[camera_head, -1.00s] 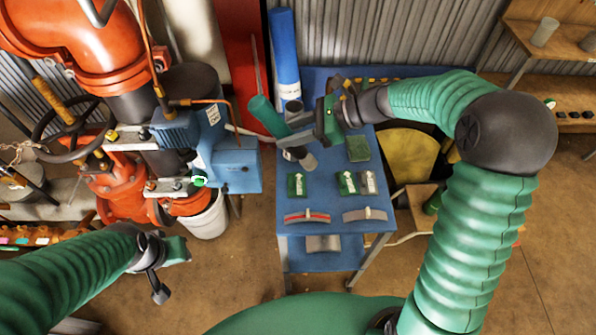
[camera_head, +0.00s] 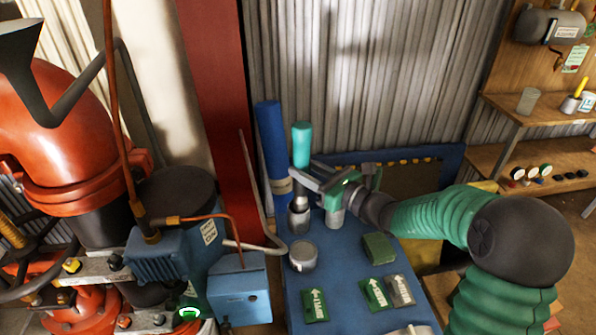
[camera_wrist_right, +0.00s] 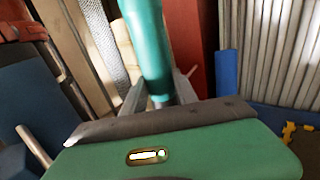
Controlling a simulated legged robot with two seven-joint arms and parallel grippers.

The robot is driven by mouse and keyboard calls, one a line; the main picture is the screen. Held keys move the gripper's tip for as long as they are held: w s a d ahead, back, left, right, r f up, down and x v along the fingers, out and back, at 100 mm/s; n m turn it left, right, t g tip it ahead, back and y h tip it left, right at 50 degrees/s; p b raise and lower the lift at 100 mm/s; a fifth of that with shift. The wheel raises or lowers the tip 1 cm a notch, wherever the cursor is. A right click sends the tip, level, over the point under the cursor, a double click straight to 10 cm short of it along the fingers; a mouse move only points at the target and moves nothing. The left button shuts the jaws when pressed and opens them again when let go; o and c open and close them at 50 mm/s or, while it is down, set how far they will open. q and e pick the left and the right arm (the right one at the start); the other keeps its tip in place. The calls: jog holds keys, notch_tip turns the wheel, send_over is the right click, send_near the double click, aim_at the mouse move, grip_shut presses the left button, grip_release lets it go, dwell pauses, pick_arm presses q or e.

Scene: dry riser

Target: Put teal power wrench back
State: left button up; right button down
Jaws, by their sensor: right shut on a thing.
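The teal power wrench (camera_head: 301,146) stands roughly upright above the blue table, teal end up and grey metal end down. My right gripper (camera_head: 311,180), arm coming in from the right, is shut around its middle, below the teal part. The right wrist view shows the teal barrel (camera_wrist_right: 147,45) between the fingers (camera_wrist_right: 158,97). A short grey round holder or can (camera_head: 302,255) stands on the table in front of the wrench's lower end. Whether the wrench's lower end touches anything is unclear. My left gripper is out of view.
The blue table (camera_head: 345,265) carries a green block (camera_head: 378,248) and green arrow-marked pieces (camera_head: 314,305). A tall blue cylinder (camera_head: 272,150) stands just left of the wrench. A blue pump box (camera_head: 240,285) and red pipework (camera_head: 75,135) crowd the left. Wooden shelves (camera_head: 520,130) are at right.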

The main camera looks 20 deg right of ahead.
aim_at(306, 195)
jog(key=shift+w+d+f, duration=0.15)
jog(key=shift+d+f, duration=0.05)
jog(key=shift+f, duration=0.05)
jog(key=f+b, duration=0.1)
jog(key=a+f+b, duration=0.1)
jog(key=f+b, duration=0.1)
jog(key=shift+a+f, duration=0.2)
jog(key=shift+a, duration=0.1)
jog(key=shift+d+f+b, duration=0.2)
jog(key=shift+f+b, duration=0.85)
jog(key=shift+d+f+b, duration=0.25)
jog(key=shift+f+b, duration=0.05)
jog(key=shift+f, duration=0.15)
jog(key=shift+a+r, duration=0.15)
jog(key=shift+a, duration=0.15)
jog(key=shift+d+f+b, duration=0.15)
jog(key=shift+f+b, duration=0.15)
jog(key=shift+f, duration=0.2)
jog(key=c, duration=0.9)
grip_release()
